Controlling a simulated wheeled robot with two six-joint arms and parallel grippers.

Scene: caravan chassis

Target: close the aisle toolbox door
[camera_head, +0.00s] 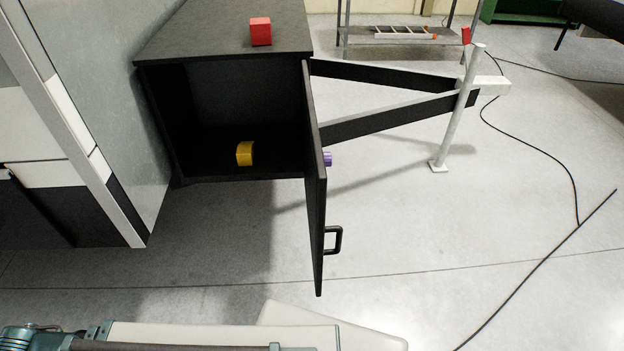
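The aisle toolbox (225,42) is a dark box at the upper left of the head view, with its open front facing me. Its black door (315,200) is hinged on the right side and stands wide open, swung out toward me and seen nearly edge-on. A black handle (334,240) sits on the door's right face, near its free end. A yellow curved object (245,153) lies inside the toolbox. A red block (260,31) stands on its top. Neither gripper shows in the head view.
A purple object (327,159) shows just right of the door. Black drawbar beams (390,119) run right to a white jockey post (458,110). Cables (545,258) lie on the floor at right. A grey panel (95,80) stands at left.

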